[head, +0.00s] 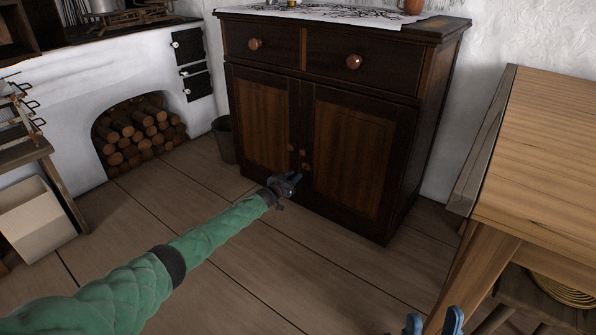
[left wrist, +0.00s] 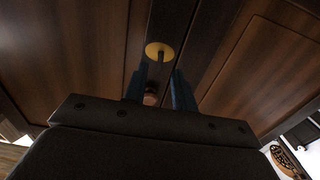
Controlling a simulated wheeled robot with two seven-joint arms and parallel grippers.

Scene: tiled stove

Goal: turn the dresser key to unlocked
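The dark wooden dresser (head: 345,150) stands against the wall with both lower doors closed. My left gripper (head: 296,177) is in front of the doors, low near the middle seam and the small round door knobs (head: 306,166). In the left wrist view, a round brass lock plate (left wrist: 159,50) with a thin dark key stem shows beyond the fingertips. My left gripper's fingers (left wrist: 160,80) are apart, with a brown round knob (left wrist: 151,98) visible between them. I cannot tell whether they touch the key or which way it is turned. My right gripper (head: 433,322) is open and empty at the bottom edge.
A wooden table (head: 545,150) stands at the right, with a stool below it. A dark bucket (head: 224,140) is left of the dresser. The white stove (head: 60,110) with a firewood niche is at the left. The floor before the dresser is clear.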

